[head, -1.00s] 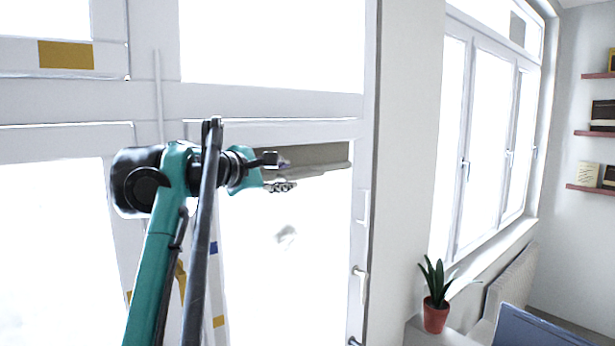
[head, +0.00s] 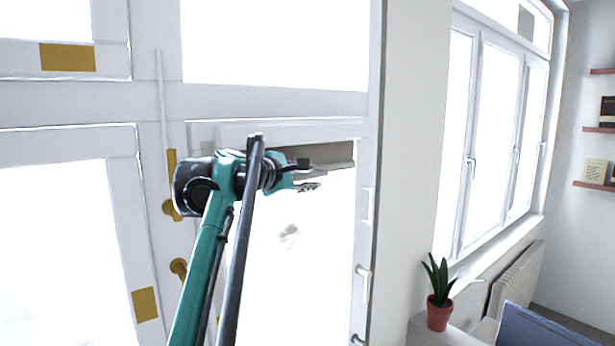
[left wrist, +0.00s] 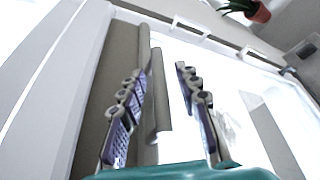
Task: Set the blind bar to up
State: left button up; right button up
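The grey blind (head: 335,154) is a short strip under the top frame of the right-hand window pane, with its bar along the lower edge. In the left wrist view the grey blind bar (left wrist: 160,95) runs lengthwise between the two fingers. My left gripper (head: 311,176) is in front of the blind, at about its height. In the left wrist view the left gripper (left wrist: 159,72) is open, with padded fingers apart on both sides of the bar. I cannot tell whether either finger touches it. My arm hides the blind's left part. My right gripper is not in view.
White window frames surround bright panes. A white window handle (head: 363,284) is on the right frame, and brass knobs (head: 178,268) are left of my arm. A potted plant (head: 439,300) stands on a ledge at the right.

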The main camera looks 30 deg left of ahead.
pick_arm(q)
grip_shut()
notch_tip(320, 180, up, 5)
jog(key=p, duration=0.4)
jog(key=shift+a, duration=0.1)
jog(key=shift+o, duration=1.1)
grip_release()
jog(key=shift+w, duration=0.15)
jog(key=shift+w+f, duration=0.15)
jog(key=shift+w, duration=0.05)
jog(key=shift+s, duration=0.1)
